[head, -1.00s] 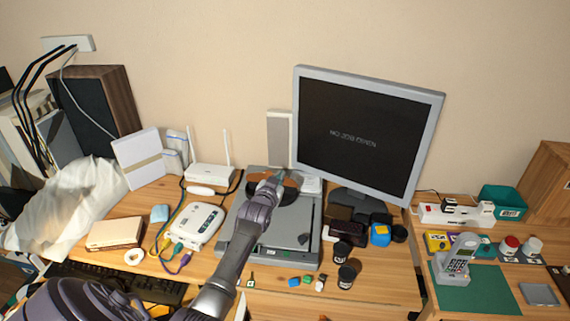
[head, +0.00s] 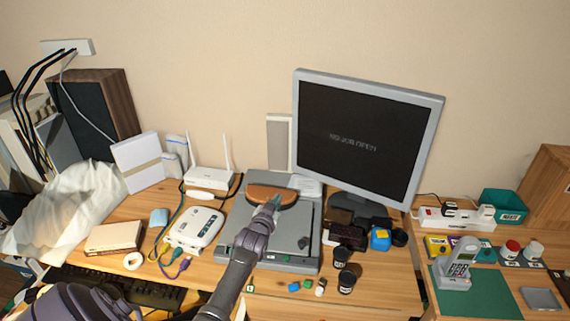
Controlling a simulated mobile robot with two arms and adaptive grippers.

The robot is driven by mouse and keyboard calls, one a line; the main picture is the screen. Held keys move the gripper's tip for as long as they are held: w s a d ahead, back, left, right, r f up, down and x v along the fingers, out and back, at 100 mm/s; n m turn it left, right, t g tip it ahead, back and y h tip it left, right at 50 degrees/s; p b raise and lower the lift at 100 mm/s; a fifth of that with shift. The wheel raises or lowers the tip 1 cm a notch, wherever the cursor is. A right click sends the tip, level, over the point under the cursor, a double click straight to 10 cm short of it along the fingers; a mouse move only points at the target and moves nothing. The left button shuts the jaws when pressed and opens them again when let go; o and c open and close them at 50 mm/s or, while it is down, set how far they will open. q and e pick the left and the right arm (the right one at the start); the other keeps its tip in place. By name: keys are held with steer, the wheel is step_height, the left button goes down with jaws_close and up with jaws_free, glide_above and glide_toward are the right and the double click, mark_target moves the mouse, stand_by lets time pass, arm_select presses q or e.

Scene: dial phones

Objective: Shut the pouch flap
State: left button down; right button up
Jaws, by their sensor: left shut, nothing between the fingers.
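A brown pouch (head: 258,191) lies on the back part of a flat grey device (head: 240,235) in the middle of the desk. Its tan-orange upper face shows, with a darker edge along the front. I cannot tell at this size how far its flap is folded over. My left gripper (head: 273,203) is shut and empty, at the pouch's front edge right of its middle. The fingertips hide a little of that edge, and I cannot tell if they touch it. My right gripper is out of view.
A monitor (head: 362,135) stands behind and right of the device. A white router (head: 197,229) with cables is to the left. Black jars (head: 346,281) and small coloured blocks lie at the front right.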

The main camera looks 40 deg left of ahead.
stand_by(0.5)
arm_select(q)
steer(key=shift+s, duration=0.1)
steer(key=shift+s+d, duration=0.15)
steer(key=shift+s, duration=0.05)
steer(key=v, duration=1.1)
steer(key=shift+s, duration=0.2)
